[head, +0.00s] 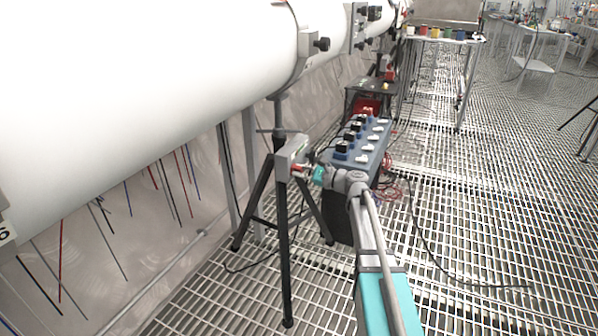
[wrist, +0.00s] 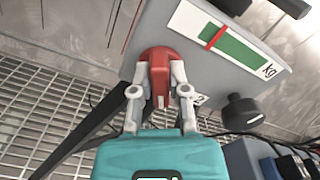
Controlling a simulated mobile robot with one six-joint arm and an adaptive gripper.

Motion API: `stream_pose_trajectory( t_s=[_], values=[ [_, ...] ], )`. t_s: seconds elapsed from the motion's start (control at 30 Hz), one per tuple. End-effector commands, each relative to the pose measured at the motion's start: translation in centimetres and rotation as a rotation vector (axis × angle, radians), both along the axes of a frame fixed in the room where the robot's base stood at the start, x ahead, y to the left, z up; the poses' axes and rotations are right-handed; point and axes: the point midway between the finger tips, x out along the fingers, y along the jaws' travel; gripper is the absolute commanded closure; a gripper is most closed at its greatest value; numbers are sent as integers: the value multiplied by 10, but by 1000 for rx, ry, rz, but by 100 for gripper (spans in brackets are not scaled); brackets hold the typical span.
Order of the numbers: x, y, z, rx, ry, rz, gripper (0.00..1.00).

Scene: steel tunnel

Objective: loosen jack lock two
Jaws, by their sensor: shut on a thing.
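A grey jack head box (head: 289,152) sits on a black tripod (head: 283,230) under the white pipe (head: 150,80). In the wrist view the grey box (wrist: 185,55) carries a red lock knob (wrist: 161,58) on its face. My gripper (wrist: 160,82) is shut on the red knob, one finger on each side of it. A scale (wrist: 228,45) with a green band, a red mark and "kg" lies to the upper right of the knob. A black knob (wrist: 243,108) is to its right. In the head view my gripper (head: 307,171) reaches the box from the right and mostly hides the red knob.
A blue box with black and white fittings (head: 366,135) stands just behind my gripper. Red cables (head: 388,190) and a black cable lie on the grating floor. Rods hang under the pipe at left. Open grating (head: 500,210) lies to the right.

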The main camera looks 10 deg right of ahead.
Motion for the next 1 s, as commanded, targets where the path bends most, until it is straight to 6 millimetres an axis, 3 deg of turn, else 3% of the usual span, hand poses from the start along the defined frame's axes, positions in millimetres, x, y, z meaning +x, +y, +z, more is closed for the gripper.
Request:
stream_pose_trajectory(
  t_s=[0.47,1.0],
  values=[
    [1,-2,0,-66,-94,2,100],
    [0,-3,-1,-328,-452,-1,100]
  ],
)
